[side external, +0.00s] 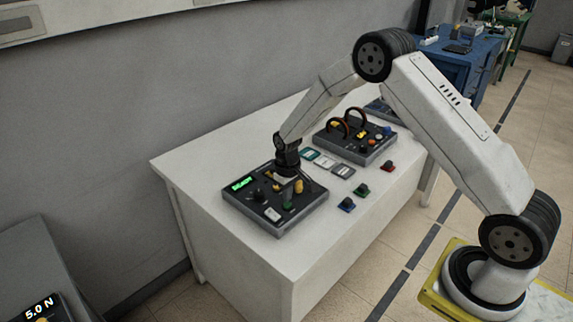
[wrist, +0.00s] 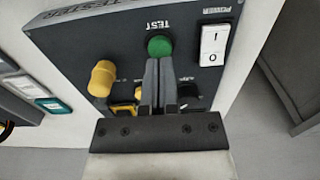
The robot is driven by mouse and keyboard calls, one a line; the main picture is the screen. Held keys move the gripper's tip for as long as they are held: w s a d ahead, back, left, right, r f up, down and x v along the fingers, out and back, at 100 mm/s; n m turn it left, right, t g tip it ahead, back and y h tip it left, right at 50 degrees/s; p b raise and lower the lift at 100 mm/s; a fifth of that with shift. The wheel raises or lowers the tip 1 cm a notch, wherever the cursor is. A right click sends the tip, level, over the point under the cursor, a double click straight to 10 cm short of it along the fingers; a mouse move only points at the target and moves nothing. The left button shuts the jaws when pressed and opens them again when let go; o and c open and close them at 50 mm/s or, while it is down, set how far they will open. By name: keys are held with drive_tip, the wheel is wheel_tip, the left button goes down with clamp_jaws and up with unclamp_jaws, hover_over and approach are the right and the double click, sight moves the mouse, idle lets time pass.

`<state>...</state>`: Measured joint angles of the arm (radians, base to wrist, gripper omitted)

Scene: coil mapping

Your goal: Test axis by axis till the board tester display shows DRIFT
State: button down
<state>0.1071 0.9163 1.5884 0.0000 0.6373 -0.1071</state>
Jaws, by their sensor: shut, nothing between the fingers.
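The board tester (side external: 307,207) is a dark box on the white table. Its small display (side external: 242,184) is lit with green text too small to read surely. My gripper (side external: 286,178) is over the tester, pointing down. In the wrist view its two fingers (wrist: 160,66) are shut together and empty, with their tips at the edge of the green TEST button (wrist: 160,46). I cannot tell whether they touch it. A yellow knob (wrist: 101,78) is left of the fingers and a white power switch (wrist: 214,44) is to the right. Yellow and black parts beside the fingers are partly hidden.
A second dark panel (side external: 354,150) with looped cables stands behind the tester. Several flat cards (side external: 324,161) lie between them. The table's (side external: 215,145) left end is clear.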

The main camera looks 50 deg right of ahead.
drive_tip(key=shift+f, duration=1)
idle(0.5)
drive_tip(key=shift+r, duration=3.2)
drive_tip(key=shift+s+a+r, duration=0.15)
drive_tip(key=shift+s+r, duration=0.2)
drive_tip(key=shift+r, duration=0.05)
drive_tip(key=s+a+r+t, duration=0.1)
drive_tip(key=s+r, duration=0.3)
drive_tip(key=s, duration=0.6)
drive_tip(key=s+a+r+t, duration=0.1)
drive_tip(key=s+a+r, duration=0.3)
drive_tip(key=s, duration=0.6)
drive_tip(key=shift+s+r+t, duration=0.25)
drive_tip(key=shift+r+t, duration=0.05)
drive_tip(key=shift+r, duration=0.05)
